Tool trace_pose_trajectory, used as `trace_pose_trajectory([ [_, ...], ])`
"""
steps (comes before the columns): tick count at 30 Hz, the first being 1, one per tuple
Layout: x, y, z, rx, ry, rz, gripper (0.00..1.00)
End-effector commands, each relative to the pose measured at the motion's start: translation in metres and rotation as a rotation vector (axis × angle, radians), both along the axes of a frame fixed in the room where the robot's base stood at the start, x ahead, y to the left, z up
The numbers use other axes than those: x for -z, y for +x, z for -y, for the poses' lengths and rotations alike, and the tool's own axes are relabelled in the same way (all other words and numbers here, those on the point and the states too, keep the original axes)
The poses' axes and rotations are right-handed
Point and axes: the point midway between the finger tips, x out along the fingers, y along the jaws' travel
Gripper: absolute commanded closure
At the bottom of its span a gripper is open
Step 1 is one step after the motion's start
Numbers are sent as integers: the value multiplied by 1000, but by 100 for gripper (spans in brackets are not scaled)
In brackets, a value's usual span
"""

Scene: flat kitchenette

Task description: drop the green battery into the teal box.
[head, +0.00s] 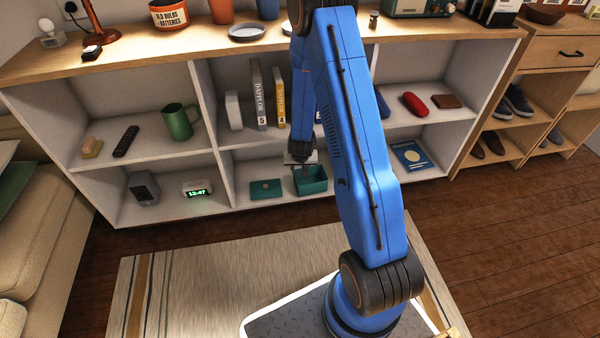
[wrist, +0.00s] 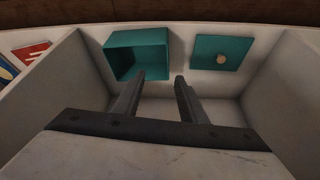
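The teal box (head: 311,186) stands open on the lower middle shelf, and its lid (head: 265,188) lies flat to its left. In the wrist view, the open teal box (wrist: 122,64) shows at upper left and the lid (wrist: 208,60), with a pale round knob, at upper right. My gripper (head: 301,166) is inside this compartment, close to the box. In the wrist view, its two fingers (wrist: 160,77) are apart with nothing between them. I cannot make out a green battery in either view. Part of the box's inside is hidden.
The shelf board and side walls close in around my gripper. A clock (head: 197,189) and a grey speaker-like box (head: 144,188) stand in the left compartment; a blue book (head: 411,156) lies to the right. A container labelled for old bulbs and batteries (head: 169,15) stands on top.

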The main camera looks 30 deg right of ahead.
Motion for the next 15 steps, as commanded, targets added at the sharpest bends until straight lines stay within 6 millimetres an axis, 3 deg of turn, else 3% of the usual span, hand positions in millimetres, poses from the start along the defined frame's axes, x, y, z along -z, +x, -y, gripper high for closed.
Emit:
trace_pose_trajectory([
  [7,-32,-11,-5,0,-1,2,62],
  [15,-49,-18,-8,0,0,1,62],
])
